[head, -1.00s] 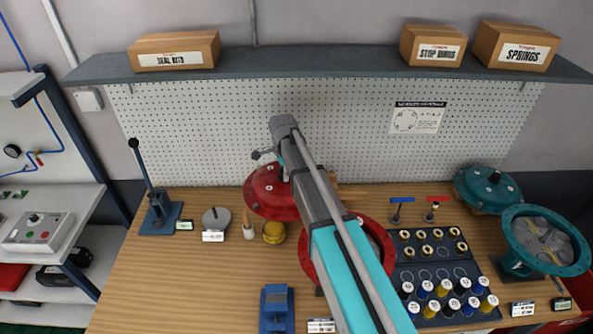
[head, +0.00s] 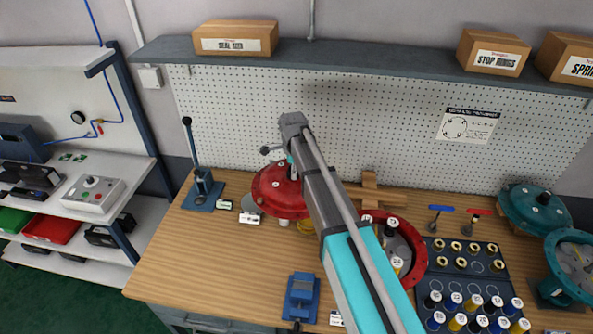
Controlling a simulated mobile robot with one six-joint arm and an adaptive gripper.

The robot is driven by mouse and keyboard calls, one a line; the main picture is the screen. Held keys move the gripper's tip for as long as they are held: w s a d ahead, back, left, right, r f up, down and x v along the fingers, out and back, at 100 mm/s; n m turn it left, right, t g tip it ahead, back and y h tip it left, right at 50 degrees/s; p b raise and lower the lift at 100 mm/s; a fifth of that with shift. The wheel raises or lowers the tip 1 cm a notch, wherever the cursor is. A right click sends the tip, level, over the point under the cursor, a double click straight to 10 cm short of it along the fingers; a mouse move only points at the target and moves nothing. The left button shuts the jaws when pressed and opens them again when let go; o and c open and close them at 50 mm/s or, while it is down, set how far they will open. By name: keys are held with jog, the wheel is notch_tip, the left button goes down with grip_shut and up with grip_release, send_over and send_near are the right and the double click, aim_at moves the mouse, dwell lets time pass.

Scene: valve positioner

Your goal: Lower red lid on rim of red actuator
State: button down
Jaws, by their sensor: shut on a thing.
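The red lid (head: 268,192) is a domed disc with bolts in its top, left of my arm in the head view. My gripper (head: 292,168) is shut on the lid at its top, partly hidden by the arm's wrist. The lid appears held above the table, overlapping the yellow cup in the picture. The red actuator (head: 419,262) is an open round housing to the right, partly behind my arm. Several springs with numbered white caps (head: 392,226) stand inside it. The lid is left of the actuator and apart from it. The actuator's left rim is hidden.
A wooden cross-shaped stand (head: 370,194) is behind the actuator. A blue lever press (head: 202,188), a yellow cup (head: 322,231) and a blue fixture (head: 300,298) are nearby. A dark spring tray (head: 464,262) and a teal housing (head: 570,262) are at right. Bare table lies front left.

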jog(key=shift+f, duration=0.1)
dwell(0.6)
jog(key=shift+f+b, duration=1.7)
jog(key=shift+b, duration=0.1)
jog(key=shift+a, duration=0.1)
